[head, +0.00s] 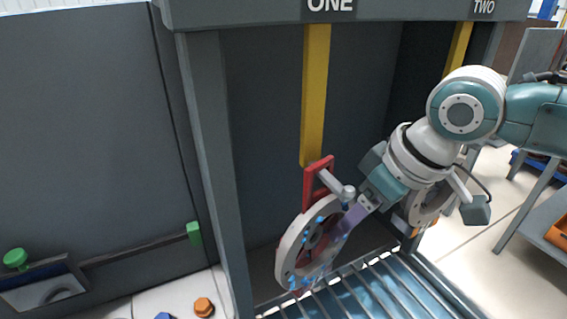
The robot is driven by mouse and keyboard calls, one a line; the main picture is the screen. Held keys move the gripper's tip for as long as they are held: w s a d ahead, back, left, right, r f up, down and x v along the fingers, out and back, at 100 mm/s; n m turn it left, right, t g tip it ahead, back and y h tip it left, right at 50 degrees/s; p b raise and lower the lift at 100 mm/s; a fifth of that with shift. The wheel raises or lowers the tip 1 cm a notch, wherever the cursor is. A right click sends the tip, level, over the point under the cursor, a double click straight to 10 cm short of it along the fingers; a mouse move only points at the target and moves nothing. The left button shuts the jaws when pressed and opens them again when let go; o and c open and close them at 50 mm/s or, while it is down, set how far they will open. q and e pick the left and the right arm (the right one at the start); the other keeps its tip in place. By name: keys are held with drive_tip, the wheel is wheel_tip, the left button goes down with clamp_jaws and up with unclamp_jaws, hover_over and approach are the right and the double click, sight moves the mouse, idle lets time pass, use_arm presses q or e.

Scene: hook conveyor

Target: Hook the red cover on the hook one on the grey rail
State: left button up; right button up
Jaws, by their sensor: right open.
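The red cover (291,243) is a round disc with a pale grey rim, blue bolts and a red middle. A red rectangular loop (309,187) stands at its top, at the lower end of the yellow hook one (315,95). The hook hangs from the grey rail (240,13) under the label ONE. I cannot tell whether the loop is seated on the hook. My right gripper (347,208) is open at the disc's upper right, close to the loop, and partly hides the disc. My left gripper is not in view.
A second yellow hook (458,46) hangs under TWO, with another round part (424,205) behind my right arm. A roller conveyor (375,290) lies below. A grey post (213,160) stands left of hook one. Orange and blue pieces (204,307) lie at the bottom left.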

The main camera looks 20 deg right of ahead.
drive_tip(key=v, duration=1)
drive_tip(key=s+a+f+n+y, duration=0.1)
drive_tip(key=s+a+f, duration=0.4)
drive_tip(key=s+a, duration=0.25)
drive_tip(key=s+f+m+h, duration=0.2)
drive_tip(key=s+m, duration=0.1)
drive_tip(key=s, duration=0.6)
wheel_tip(320, 180, up, 31)
drive_tip(key=d+p, duration=0.1)
drive_tip(key=p, duration=3)
drive_tip(key=shift+s+d+g+h, duration=0.2)
drive_tip(key=shift+d+g+h, duration=0.1)
drive_tip(key=shift+h, duration=0.1)
